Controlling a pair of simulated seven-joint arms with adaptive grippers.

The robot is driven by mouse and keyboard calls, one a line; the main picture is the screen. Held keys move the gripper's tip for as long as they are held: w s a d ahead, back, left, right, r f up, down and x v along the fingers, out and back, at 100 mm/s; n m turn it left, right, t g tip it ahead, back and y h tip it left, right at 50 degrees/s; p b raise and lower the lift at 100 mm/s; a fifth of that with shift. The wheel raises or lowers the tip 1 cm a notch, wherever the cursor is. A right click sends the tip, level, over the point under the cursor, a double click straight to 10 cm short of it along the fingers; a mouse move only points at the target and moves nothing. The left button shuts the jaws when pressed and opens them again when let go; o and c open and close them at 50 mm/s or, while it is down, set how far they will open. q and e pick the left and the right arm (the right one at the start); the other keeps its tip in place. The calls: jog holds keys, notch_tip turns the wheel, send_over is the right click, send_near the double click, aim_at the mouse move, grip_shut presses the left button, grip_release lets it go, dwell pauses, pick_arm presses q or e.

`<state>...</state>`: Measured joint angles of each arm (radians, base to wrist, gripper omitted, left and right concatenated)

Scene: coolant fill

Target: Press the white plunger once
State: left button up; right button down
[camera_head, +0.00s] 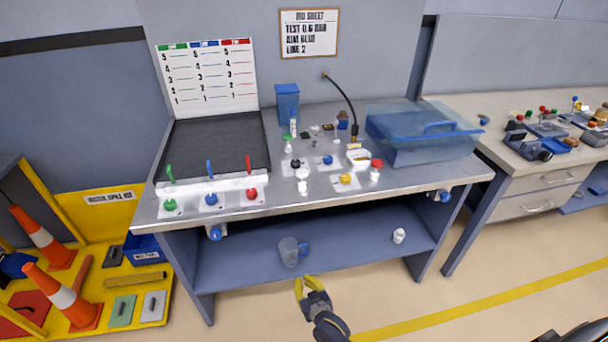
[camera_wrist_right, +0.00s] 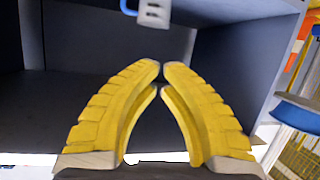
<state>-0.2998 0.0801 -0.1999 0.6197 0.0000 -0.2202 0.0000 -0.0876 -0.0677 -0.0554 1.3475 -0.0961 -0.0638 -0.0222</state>
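A white plunger (camera_head: 302,174), small and upright, stands on the metal bench top, near the middle and toward the front edge. Its details are too small to make out. My right gripper (camera_head: 306,279) is in front of the bench, low and near the lower shelf, well away from the plunger. In the right wrist view its yellow fingers (camera_wrist_right: 162,66) come together at the tips with nothing visible between them. The plunger is not in that view. My left gripper is not in view.
Around the plunger stand other knobs: black (camera_head: 295,162), blue (camera_head: 327,160), yellow (camera_head: 345,178) and red (camera_head: 376,163). A clear blue bin (camera_head: 420,135) is at the right. The bench's front edge (camera_head: 330,203) lies between gripper and plunger. A jug (camera_head: 289,252) stands on the lower shelf.

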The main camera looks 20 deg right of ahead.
jog(key=w+d+r+m+t+h, duration=0.1)
jog(key=w+r+t, duration=0.1)
jog(key=r, duration=1)
jog(key=w+d+r+t+h, duration=0.1)
jog(key=w+d+r+t, duration=0.1)
jog(key=r, duration=1)
jog(key=w+d+r+m+t, duration=0.1)
jog(key=w+r+t, duration=0.3)
jog(key=r, duration=0.9)
jog(key=shift+w+d+m+h, duration=0.15)
jog(key=shift+d+m+h, duration=0.15)
jog(key=shift+h, duration=0.1)
jog(key=shift+w, duration=0.1)
notch_tip(320, 180, up, 3)
send_over(304, 175)
jog(key=shift+w+a+f, duration=0.1)
jog(key=shift+f, duration=1.75)
